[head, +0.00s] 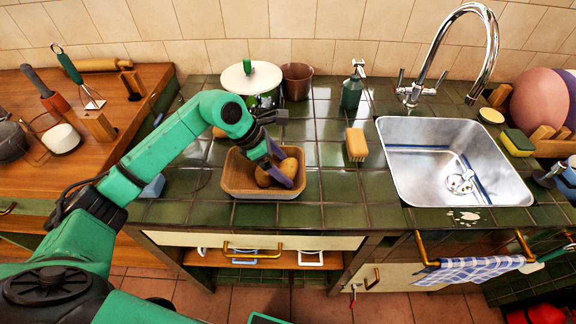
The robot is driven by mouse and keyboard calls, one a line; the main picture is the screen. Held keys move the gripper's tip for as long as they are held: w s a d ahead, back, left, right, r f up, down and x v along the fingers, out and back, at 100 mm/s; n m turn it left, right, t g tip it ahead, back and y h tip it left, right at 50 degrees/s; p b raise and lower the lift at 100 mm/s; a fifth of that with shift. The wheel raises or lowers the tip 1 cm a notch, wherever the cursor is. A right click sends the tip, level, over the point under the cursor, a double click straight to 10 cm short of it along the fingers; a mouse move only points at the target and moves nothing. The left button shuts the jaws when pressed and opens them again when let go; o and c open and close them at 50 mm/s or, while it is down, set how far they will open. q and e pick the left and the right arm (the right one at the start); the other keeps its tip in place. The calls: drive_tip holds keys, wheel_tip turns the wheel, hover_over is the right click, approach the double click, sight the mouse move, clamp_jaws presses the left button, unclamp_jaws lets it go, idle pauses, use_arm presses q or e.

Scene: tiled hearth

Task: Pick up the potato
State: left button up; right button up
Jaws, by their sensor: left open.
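Brown potatoes lie in a tan rectangular basket (238,181) on the green tiled counter. One potato (288,167) shows at the right of the gripper's fingers, and another potato (264,178) shows at their left. My left gripper (284,174) reaches down into the basket with its dark bluish fingers open, close to the potatoes. I cannot tell whether a finger touches a potato or whether one lies between the fingers. The arm and fingers hide part of the basket's inside. My right gripper is not in view.
A white-lidded pot (250,76) and a brown pot (297,82) stand behind the basket. A wooden brush (356,144), a soap dispenser (352,92) and a steel sink (405,165) are to the right. Tiles between basket and brush are clear.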

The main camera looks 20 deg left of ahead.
use_arm(q)
drive_tip(key=shift+w+d+f, duration=0.15)
drive_tip(key=shift+d+f, duration=0.1)
drive_tip(key=shift+f, duration=0.2)
drive_tip(key=c, duration=1.1)
